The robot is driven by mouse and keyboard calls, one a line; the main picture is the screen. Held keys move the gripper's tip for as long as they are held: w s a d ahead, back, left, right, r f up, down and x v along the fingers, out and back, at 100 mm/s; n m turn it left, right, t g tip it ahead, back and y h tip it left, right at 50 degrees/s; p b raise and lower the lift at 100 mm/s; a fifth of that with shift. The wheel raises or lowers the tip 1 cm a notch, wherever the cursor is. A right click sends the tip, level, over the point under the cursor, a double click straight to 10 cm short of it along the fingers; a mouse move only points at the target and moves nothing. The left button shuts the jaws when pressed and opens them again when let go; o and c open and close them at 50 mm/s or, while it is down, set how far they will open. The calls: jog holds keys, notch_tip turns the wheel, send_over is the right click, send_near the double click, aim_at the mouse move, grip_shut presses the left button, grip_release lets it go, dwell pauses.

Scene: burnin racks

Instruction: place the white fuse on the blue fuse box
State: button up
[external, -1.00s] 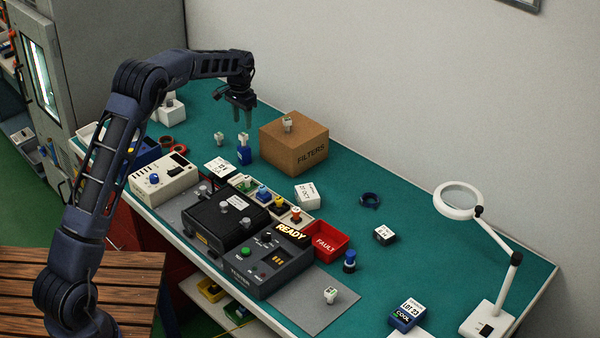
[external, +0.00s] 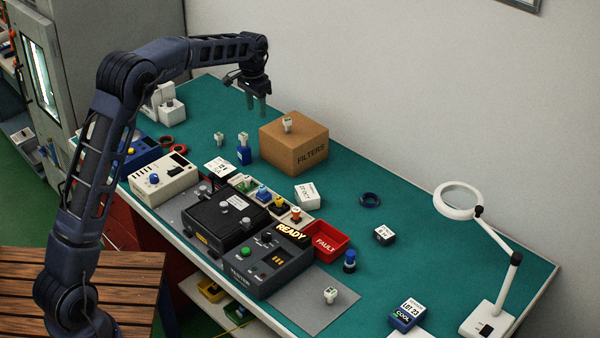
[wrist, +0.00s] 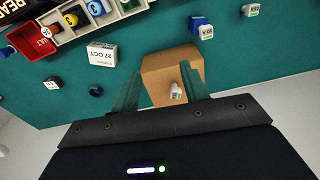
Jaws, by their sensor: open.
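A small white fuse-like piece (external: 287,125) stands on top of the brown cardboard box; it also shows in the wrist view (wrist: 176,91). Similar white pieces stand on the green bench (external: 219,139), on a small blue block (external: 244,156) and on the grey mat (external: 330,295). A blue box labelled LOT 23 COOL (external: 407,316) lies at the front right. I cannot tell which blue item is the fuse box. My gripper (external: 256,104) is open and empty, above and left of the cardboard box. In the wrist view its fingers (wrist: 163,76) straddle the box.
The cardboard FILTERS box (external: 294,148) stands near the wall. Test devices (external: 265,270), a red FAULT bin (external: 326,241) and a part tray (external: 243,184) crowd the front edge. A magnifier lamp (external: 490,318) stands at right. The bench between is mostly clear.

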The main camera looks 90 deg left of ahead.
jog(key=w+d+r+m, duration=0.1)
jog(key=w+d+r, duration=0.15)
jog(key=d, duration=0.45)
jog(key=w+d+r, duration=0.1)
jog(key=d+r, duration=0.3)
jog(key=d, duration=0.3)
jog(key=w+d+r+m, duration=0.1)
jog(key=w+d+r, duration=0.15)
jog(key=d, duration=0.45)
jog(key=s+d+r+m+t, duration=0.1)
jog(key=s+d+r, duration=0.15)
jog(key=d, duration=0.75)
jog(key=s+d+r+m+t, duration=0.1)
jog(key=d+r, duration=0.2)
jog(key=d, duration=0.6)
jog(key=s+d+m+t, duration=0.1)
jog(key=s+d, duration=0.4)
jog(key=d, duration=0.4)
jog(key=s+d+m, duration=0.1)
jog(key=s+d, duration=0.4)
jog(key=d, duration=0.4)
jog(key=s+d+f+m, duration=0.1)
jog(key=s+d+f, duration=0.2)
jog(key=s+d, duration=0.2)
jog(key=s+d+f+m+t, duration=0.1)
jog(key=s+d+f, duration=0.3)
jog(key=s, duration=0.3)
jog(key=shift+s+d, duration=0.35)
jog(key=shift+d, duration=0.5)
